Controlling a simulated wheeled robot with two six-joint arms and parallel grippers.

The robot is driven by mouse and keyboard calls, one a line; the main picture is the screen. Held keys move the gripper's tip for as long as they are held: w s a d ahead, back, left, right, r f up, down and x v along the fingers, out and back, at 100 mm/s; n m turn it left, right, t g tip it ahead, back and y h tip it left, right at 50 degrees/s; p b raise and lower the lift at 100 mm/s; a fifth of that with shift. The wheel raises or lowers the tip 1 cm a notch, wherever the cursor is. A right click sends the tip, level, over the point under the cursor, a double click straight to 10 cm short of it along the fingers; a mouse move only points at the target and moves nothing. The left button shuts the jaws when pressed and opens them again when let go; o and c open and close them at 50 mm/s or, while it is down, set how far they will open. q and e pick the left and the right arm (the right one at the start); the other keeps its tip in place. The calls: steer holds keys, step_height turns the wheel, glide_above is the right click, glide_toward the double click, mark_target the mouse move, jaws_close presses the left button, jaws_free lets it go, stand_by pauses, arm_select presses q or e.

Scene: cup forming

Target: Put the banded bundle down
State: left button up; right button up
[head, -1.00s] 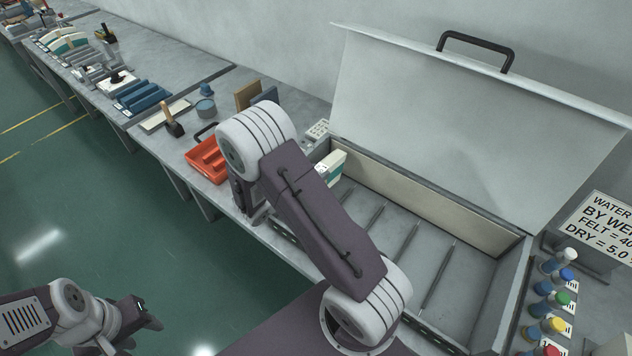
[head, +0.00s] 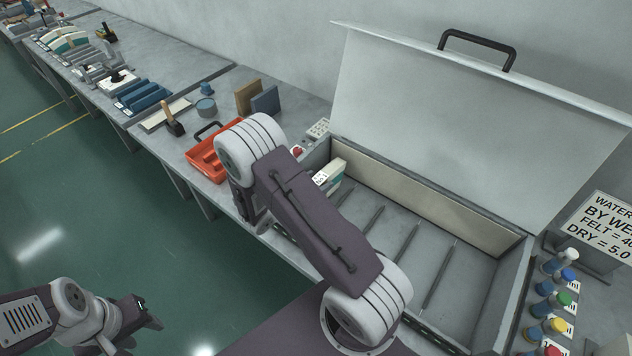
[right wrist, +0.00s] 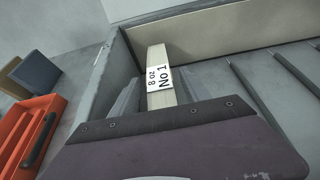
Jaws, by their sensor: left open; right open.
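In the head view my arm hides the right fingers. My left gripper (head: 148,312) is open and empty over the floor, far from the box.
The box's lid (head: 470,120) stands raised at the back. Thin dividers (head: 406,240) separate empty slots right of the bundle. An orange tray (head: 206,160) lies left of the box. Several capped bottles (head: 556,280) and a sign (head: 598,225) stand at the right.

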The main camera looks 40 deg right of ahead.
steer(key=shift+r, duration=0.25)
steer(key=shift+a, duration=0.35)
steer(key=v, duration=1.1)
steer(key=s+a+f+m+g+y, duration=0.1)
steer(key=s+f+m+g+y, duration=0.1)
steer(key=s+m+g+y, duration=0.7)
steer(key=s+a+r+m+t+y, duration=0.1)
steer(key=a+m+t+y, duration=0.3)
steer(key=m, duration=0.8)
steer(key=shift+s+a+r+m+t, duration=0.2)
steer(key=shift+a+r+m+t, duration=0.15)
steer(key=shift+a+t, duration=0.8)
steer(key=shift+s+d, duration=0.1)
steer(key=shift+d, duration=0.05)
